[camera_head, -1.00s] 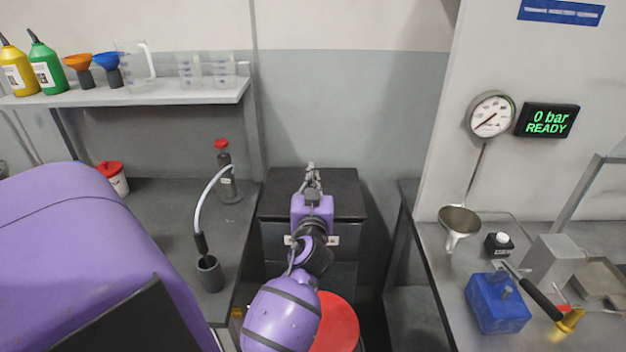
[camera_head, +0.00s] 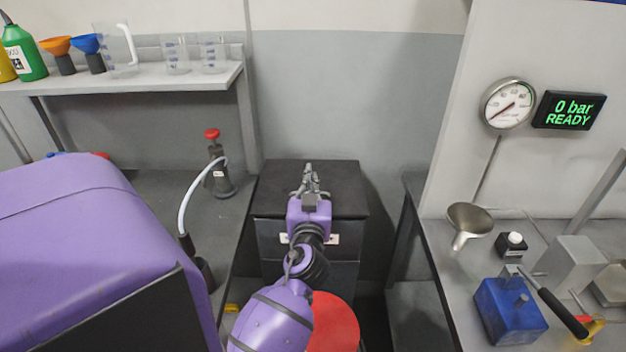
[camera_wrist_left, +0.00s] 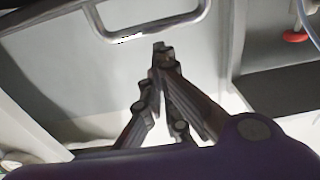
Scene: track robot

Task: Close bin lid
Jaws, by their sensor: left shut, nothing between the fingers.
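A red round surface (camera_head: 336,325), which looks like the bin lid, shows low in the head view beside my left forearm. My arm and the picture's lower edge hide part of it, so I cannot tell whether it lies flat or stands tilted. My left gripper (camera_head: 308,168) is shut and empty. It appears in front of the dark top of the cabinet, beyond the red surface and apart from it. In the left wrist view its fingers (camera_wrist_left: 160,50) come together with nothing between them. My right gripper is not in view.
A drawer cabinet (camera_head: 345,185) stands between the left bench (camera_head: 160,187) and the right metal bench (camera_head: 450,290). A red-capped pump bottle (camera_head: 217,175) stands on the left bench. A blue block (camera_head: 510,312) and a funnel (camera_head: 470,218) are at the right.

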